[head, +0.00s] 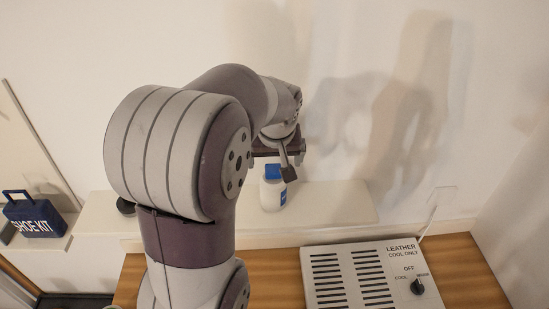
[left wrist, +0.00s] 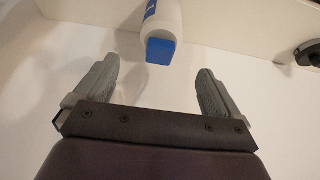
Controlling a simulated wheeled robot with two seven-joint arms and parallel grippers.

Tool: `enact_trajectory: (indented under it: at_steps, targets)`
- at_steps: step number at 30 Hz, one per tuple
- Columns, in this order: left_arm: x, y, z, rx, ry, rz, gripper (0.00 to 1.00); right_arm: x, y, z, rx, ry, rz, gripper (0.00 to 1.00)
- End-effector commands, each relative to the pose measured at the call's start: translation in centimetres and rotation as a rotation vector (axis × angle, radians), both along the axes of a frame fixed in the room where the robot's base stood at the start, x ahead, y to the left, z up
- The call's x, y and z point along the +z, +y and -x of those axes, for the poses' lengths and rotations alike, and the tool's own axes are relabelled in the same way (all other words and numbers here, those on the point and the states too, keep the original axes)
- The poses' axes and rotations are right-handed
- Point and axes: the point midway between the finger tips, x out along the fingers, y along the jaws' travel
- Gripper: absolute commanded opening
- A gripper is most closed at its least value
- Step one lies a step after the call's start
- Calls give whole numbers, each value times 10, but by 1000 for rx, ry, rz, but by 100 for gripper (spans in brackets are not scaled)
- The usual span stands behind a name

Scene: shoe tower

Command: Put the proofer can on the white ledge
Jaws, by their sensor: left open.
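The proofer can, a white bottle with a blue cap (head: 272,194), stands upright on the white ledge (head: 335,205) along the wall. My left gripper (head: 285,163) is just above and beside it and partly covers its top. In the left wrist view my left gripper (left wrist: 157,70) is open with nothing between its fingers. The can's blue cap (left wrist: 161,52) shows just past the fingertips, apart from both, with its white body (left wrist: 168,18) cut off by the top edge. My right gripper is not in view.
A dark round object (head: 126,207) sits on the ledge left of my arm. A blue shoe kit box (head: 34,217) is at far left. A white vented leather unit with a knob (head: 375,275) stands on the wooden surface (head: 462,262) below. The ledge right of the can is clear.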

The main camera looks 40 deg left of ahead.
Motion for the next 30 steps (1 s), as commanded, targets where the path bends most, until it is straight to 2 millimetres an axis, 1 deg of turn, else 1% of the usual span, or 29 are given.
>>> enact_trajectory:
  at_steps: [1,4,5,6,7,8,9,11,12,15,18,23,25,26,29,30]
  targets:
    - [7,-3,3,-1,-4,0,97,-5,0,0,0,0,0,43]
    - [20,-6,7,0,-2,1,97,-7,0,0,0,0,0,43]
    - [21,-8,8,-7,2,2,97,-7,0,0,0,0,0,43]
    - [14,-17,9,-39,17,9,97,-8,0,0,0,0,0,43]
    - [4,-28,12,-85,37,18,97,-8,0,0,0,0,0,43]
    - [-10,-43,15,-146,61,30,97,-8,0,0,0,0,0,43]
    - [-34,-66,24,-245,100,46,97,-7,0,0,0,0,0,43]
    - [-68,-100,42,-399,156,67,97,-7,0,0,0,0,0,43]
    - [-88,-119,58,-491,190,79,97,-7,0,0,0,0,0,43]
    - [-120,-148,91,-658,248,94,97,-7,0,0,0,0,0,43]
    - [-131,-157,106,-720,269,95,97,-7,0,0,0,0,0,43]
    - [-131,-157,106,-721,267,95,97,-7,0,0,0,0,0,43]
    - [-134,-157,105,-720,267,96,97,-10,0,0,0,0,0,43]
    - [-139,-156,105,-719,268,95,97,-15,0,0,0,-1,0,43]
    - [-171,-156,105,-718,268,95,97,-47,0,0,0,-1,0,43]
    - [-175,-156,105,-718,268,95,97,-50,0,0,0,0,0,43]
